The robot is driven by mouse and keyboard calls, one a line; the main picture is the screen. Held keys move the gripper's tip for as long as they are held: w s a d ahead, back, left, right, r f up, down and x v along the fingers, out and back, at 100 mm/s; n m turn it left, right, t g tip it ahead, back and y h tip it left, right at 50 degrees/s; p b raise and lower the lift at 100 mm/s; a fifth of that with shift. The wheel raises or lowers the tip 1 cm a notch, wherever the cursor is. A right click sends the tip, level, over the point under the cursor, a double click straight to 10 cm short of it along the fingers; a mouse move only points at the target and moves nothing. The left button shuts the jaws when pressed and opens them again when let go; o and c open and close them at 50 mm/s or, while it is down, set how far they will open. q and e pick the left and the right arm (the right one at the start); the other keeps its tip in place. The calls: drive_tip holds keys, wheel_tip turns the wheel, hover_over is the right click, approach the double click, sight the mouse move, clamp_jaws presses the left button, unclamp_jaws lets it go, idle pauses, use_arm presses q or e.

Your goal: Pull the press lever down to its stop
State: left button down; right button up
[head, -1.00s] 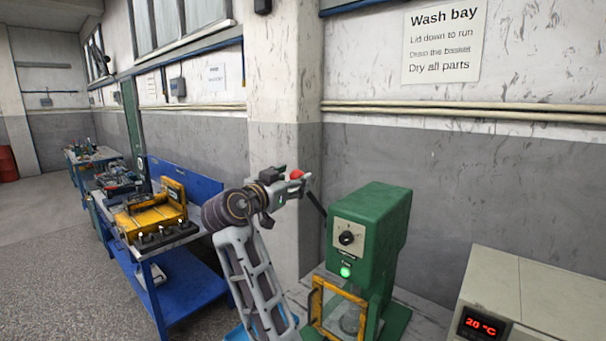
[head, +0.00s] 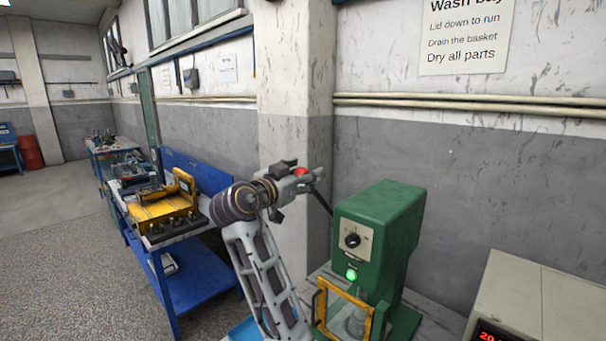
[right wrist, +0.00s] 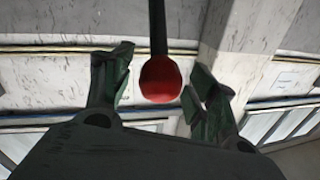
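The green press (head: 385,225) stands on the bench at the lower right of the head view, with a dial and a lit green lamp on its front. Its lever (head: 321,202) is a dark rod slanting up and left from the press to a red ball knob (head: 301,171). My right gripper (head: 312,174) is at the knob, which it partly covers. In the right wrist view the red knob (right wrist: 160,80) sits between the two spread fingers, with gaps visible on both sides. The right gripper is open around it. My left gripper is not in view.
A yellow-framed guard (head: 344,308) is at the front of the press. A beige box (head: 515,300) with a red display stands to the right. A blue workbench (head: 200,285) with a yellow fixture (head: 165,211) is at the left. A wall is behind the press.

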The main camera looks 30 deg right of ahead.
clamp_jaws()
drive_tip(key=shift+f, duration=0.15)
